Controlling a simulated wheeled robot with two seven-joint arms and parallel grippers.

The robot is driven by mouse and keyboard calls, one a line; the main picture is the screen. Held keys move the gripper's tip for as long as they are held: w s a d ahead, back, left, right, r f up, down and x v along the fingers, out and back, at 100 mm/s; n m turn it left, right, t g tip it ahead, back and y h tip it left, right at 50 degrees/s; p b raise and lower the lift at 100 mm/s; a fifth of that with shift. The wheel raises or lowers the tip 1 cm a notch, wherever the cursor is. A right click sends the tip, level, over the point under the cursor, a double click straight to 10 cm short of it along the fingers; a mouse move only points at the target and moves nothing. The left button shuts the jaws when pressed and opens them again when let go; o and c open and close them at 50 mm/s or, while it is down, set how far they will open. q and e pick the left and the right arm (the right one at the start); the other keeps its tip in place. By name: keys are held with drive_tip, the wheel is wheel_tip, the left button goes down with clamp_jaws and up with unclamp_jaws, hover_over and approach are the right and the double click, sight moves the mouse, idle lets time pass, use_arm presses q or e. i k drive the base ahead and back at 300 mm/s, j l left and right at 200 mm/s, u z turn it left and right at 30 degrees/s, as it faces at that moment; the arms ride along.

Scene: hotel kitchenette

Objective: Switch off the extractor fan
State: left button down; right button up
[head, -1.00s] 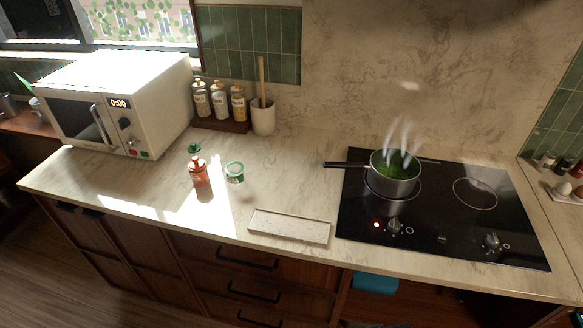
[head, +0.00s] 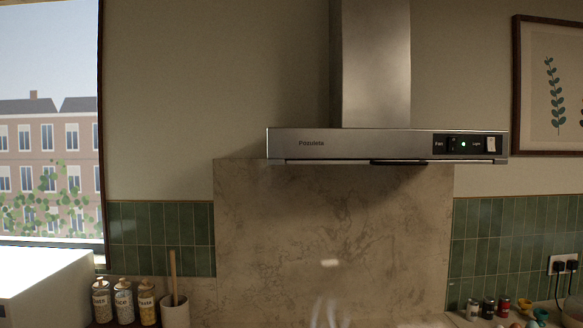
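The extractor fan's steel hood (head: 335,144) hangs on the wall in the head view, with its duct (head: 376,65) rising above it. At the right of its front is a black control panel (head: 470,145). The panel has a dark switch (head: 452,145) by the label "Fan", a lit green lamp (head: 463,144), and a white switch (head: 491,145) by the label "Light". The exact tilt of the fan switch is too small to tell. Neither of my grippers is in view.
Below the hood is a marble splashback (head: 330,220) with steam in front. A white microwave (head: 40,285), labelled jars (head: 123,302) and a utensil pot (head: 175,312) stand at lower left. Small jars (head: 488,308) stand at lower right. A framed picture (head: 555,85) hangs at right. The space before the hood is clear.

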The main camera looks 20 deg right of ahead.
sight(453, 141)
drive_tip(key=z, duration=1.35)
